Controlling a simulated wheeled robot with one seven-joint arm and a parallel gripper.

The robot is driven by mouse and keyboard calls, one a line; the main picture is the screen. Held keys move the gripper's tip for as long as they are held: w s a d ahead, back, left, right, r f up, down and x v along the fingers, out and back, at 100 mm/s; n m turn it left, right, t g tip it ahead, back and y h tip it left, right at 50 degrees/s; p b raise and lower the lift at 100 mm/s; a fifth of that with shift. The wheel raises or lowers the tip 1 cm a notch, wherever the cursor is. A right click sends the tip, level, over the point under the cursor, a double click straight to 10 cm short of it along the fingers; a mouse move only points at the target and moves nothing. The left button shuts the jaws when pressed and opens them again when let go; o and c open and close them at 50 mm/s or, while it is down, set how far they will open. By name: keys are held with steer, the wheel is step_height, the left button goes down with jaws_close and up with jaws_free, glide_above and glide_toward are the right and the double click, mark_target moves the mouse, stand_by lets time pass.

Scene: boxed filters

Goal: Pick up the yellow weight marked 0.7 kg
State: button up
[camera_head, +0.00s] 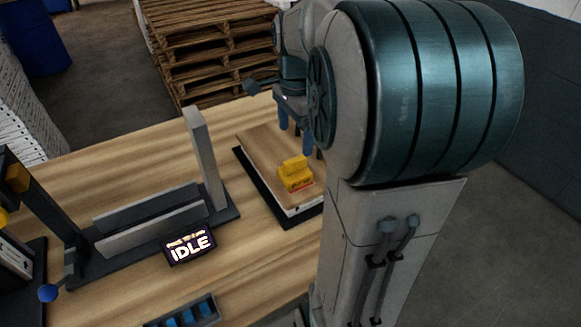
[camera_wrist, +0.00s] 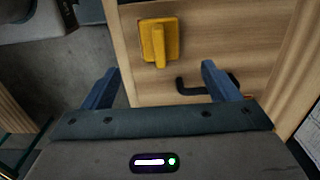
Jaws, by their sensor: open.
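The yellow weight (camera_head: 295,175) stands on a wood-topped platform (camera_head: 262,143) on the table, with a block-like grip on top and red marking on its front. The mark is too small to read. In the wrist view the weight (camera_wrist: 172,47) lies beyond my fingertips, a little left of centre, its raised grip facing the camera. My gripper (camera_wrist: 158,80) is open, its two blue fingers spread wide with nothing between them. In the head view my arm hides most of the gripper; a blue finger shows behind the weight.
A grey metal fixture (camera_head: 150,222) with an upright post and an IDLE display (camera_head: 188,246) stands left of the platform. A tray with blue pieces (camera_head: 185,313) is at the front. Stacked pallets (camera_head: 210,45) stand behind the table. A black hooked bar (camera_wrist: 190,88) lies near my right finger.

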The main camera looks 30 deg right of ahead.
mark_target(295, 159)
step_height(295, 159, down, 11)
steer(key=shift+r+p, duration=0.2)
steer(key=shift+p, duration=0.25)
steer(key=shift+r, duration=0.1)
steer(key=c, duration=1.6)
